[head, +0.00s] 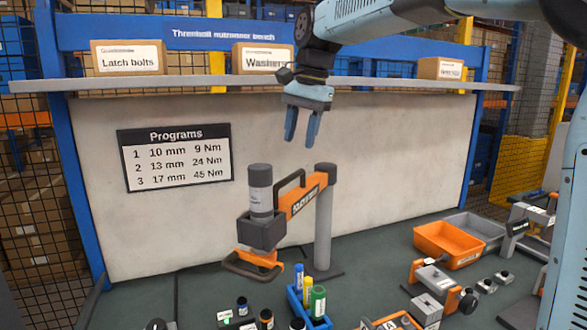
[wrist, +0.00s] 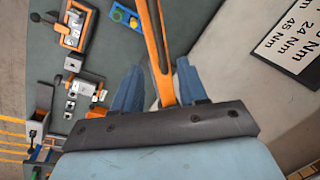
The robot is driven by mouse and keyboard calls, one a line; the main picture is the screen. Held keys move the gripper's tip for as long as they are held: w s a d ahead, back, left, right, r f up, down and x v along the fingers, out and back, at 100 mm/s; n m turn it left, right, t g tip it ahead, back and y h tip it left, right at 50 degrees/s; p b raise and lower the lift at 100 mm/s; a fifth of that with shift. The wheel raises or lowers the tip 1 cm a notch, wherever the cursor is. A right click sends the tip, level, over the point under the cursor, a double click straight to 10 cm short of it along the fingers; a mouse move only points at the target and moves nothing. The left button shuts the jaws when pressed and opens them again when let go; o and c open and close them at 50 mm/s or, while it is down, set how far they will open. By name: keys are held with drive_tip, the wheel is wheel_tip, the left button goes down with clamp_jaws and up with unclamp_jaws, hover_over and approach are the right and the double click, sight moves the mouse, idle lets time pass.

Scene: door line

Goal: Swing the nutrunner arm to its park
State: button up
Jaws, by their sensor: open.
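The nutrunner arm (head: 306,197) is an orange arm on an upright grey post (head: 324,215), with a black grip on top. In the wrist view an orange bar (wrist: 154,38), apparently part of this arm, runs up the picture between my fingers. My gripper (head: 301,138) is open and points down above the nutrunner arm in the head view, apart from it. It also shows in the wrist view (wrist: 159,68). I cannot make out a marked park.
A wall panel with a Programs sign (head: 176,157) stands behind the bench. A shelf (head: 190,84) with labelled boxes crosses above. A blue holder (head: 308,311) with bottles stands in front. An orange bin (head: 444,246) and several clamp fixtures (head: 434,279) fill the right.

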sight(293, 174)
drive_tip(key=f, duration=0.2)
drive_tip(key=a+f, duration=0.1)
drive_tip(key=f, duration=0.5)
drive_tip(key=shift+w+a+f, duration=0.2)
drive_tip(key=shift+w+a, duration=0.05)
clamp_jaws()
idle(0.4)
